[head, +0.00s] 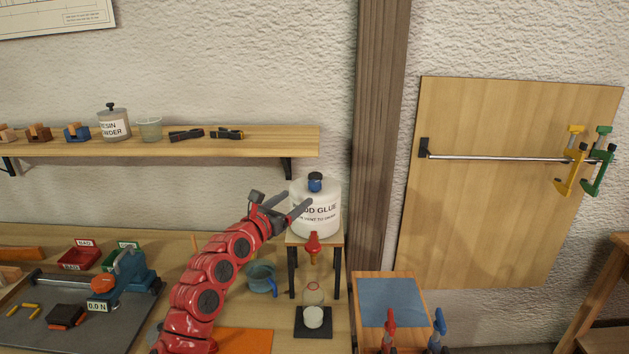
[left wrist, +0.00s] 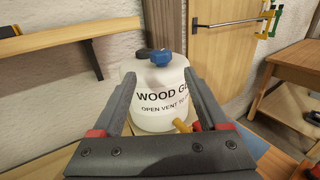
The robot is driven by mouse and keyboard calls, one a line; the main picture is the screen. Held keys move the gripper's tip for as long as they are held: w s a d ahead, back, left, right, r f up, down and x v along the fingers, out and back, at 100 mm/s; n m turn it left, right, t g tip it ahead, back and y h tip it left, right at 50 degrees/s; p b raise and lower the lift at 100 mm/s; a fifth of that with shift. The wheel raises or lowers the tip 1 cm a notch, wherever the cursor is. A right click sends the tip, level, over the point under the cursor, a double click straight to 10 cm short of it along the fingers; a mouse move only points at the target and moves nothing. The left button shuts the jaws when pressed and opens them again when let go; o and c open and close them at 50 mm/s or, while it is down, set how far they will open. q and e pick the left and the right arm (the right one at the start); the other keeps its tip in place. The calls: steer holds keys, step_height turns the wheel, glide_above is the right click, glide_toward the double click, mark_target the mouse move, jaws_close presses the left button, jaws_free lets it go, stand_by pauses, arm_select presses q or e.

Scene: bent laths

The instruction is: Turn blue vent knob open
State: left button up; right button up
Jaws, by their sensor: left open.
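The blue vent knob (head: 315,182) sits on top of the white wood glue jug (head: 322,221), whose label reads "open vent to" before it is cut off. The jug stands on a small wooden stand, with a red tap (head: 312,243) at its front. My left gripper (head: 299,199) is open and empty, in front of the jug and a little below the knob. In the left wrist view the knob (left wrist: 161,58) shows beyond and between the open fingertips, apart from them. My right gripper is not in view.
A glass vessel and a white round piece (head: 314,317) stand on a dark plate below the tap. A blue-grey mug (head: 261,277) is beside my left arm. The wall shelf (head: 240,141) ends left of the jug. A wooden post (head: 378,130) rises behind, to the right.

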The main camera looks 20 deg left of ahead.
mark_target(310, 186)
arm_select(q)
steer(key=p+x, duration=0.1)
steer(key=x, duration=0.8)
steer(key=shift+r+p, duration=0.1)
steer(key=shift+p, duration=0.3)
steer(key=shift+w+d, duration=0.25)
steer(key=shift+w, duration=0.45)
